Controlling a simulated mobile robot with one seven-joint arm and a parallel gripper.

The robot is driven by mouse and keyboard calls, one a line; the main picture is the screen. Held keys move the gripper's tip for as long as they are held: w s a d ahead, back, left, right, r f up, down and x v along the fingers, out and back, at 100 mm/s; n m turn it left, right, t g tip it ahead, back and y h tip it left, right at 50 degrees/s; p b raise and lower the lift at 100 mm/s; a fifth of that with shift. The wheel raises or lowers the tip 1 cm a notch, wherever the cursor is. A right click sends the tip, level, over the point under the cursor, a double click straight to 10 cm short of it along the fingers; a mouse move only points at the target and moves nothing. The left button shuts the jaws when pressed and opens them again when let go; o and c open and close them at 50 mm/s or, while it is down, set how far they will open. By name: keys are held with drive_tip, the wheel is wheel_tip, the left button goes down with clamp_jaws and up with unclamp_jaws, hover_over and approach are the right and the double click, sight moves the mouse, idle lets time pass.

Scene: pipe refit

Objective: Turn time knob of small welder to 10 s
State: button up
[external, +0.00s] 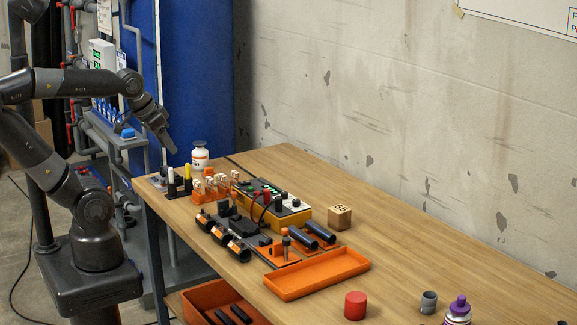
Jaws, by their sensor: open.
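The small welder (270,207) is a yellow and black box with a lit green display, standing on the wooden table. Dark knobs (282,197) show on its top panel, with red and black leads at its near side. The knob markings are too small to read, so I cannot tell the time setting. My gripper (171,146) is open and empty, in the air above the table's far left corner. It is well apart from the welder, up and to the left of it.
An orange rack (208,190), a white bottle (200,157) and upright markers (187,176) stand left of the welder. Black pipe clamps (222,235) lie in front.

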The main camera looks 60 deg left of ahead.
drive_tip(key=w+r+n+g, duration=0.1)
drive_tip(key=w+r, duration=0.2)
drive_tip(key=w, duration=0.7)
drive_tip(key=n+g, duration=0.4)
drive_tip(key=g, duration=0.1)
hover_over(296, 200)
wheel_tip(296, 200, down, 18)
wheel_tip(296, 200, down, 10)
drive_tip(key=shift+a+r, duration=0.1)
drive_tip(key=shift+a, duration=0.05)
drive_tip(key=shift+w, duration=0.1)
drive_tip(key=shift+c, duration=0.5)
clamp_jaws()
